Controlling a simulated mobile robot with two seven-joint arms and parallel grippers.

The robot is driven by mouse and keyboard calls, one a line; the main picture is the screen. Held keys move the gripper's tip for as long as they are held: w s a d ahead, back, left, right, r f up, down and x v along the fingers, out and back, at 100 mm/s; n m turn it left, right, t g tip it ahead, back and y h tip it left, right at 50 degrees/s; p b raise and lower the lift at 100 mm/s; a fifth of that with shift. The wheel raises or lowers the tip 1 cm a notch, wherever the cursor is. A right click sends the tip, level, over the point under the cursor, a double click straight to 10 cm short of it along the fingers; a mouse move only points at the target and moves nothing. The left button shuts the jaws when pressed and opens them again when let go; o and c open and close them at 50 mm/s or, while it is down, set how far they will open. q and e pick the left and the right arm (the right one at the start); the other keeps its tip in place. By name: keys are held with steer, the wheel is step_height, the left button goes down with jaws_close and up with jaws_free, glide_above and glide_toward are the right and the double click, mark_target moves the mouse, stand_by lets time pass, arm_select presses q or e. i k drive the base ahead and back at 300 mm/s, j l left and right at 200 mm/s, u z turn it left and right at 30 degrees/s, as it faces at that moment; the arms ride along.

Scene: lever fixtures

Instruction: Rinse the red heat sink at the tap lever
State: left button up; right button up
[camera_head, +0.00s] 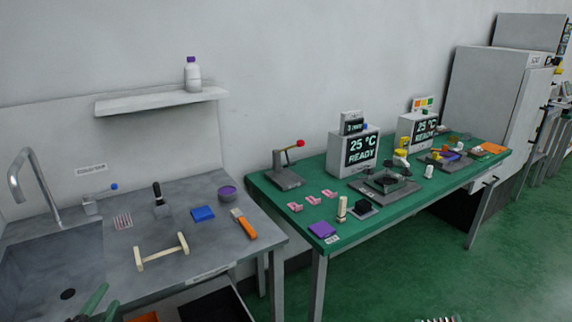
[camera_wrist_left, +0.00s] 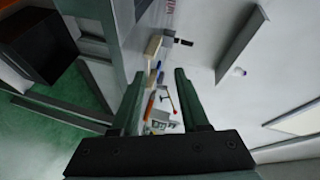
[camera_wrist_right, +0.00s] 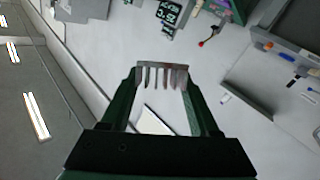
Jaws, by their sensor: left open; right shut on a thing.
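My right gripper (camera_wrist_right: 160,88) is shut on a finned heat sink (camera_wrist_right: 162,72) that spans its fingertips in the right wrist view. The heat sink looks grey with a dull reddish tint. A finned edge (camera_head: 437,319) shows at the bottom of the head view; the right gripper is out of frame there. My left gripper (camera_head: 108,297) is open and empty over the front of the sink (camera_head: 42,262). It also shows in the left wrist view (camera_wrist_left: 160,76). The curved tap (camera_head: 33,172) stands at the sink's back. A small box with a blue-knobbed lever (camera_head: 113,187) stands right of it.
The sink counter holds a pink-striped piece (camera_head: 123,222), a blue block (camera_head: 203,214), a purple bowl (camera_head: 227,192), an orange-handled brush (camera_head: 243,224) and a cream handle-shaped piece (camera_head: 161,252). A shelf (camera_head: 160,101) hangs above. The green table (camera_head: 290,238) to the right is crowded.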

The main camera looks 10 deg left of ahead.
mark_target(88, 197)
steer(key=i+j, duration=0.3)
steer(key=j, duration=0.15)
steer(key=i+j, duration=0.3)
steer(key=j, duration=0.15)
steer(key=i+j, duration=0.3)
steer(key=j, duration=0.15)
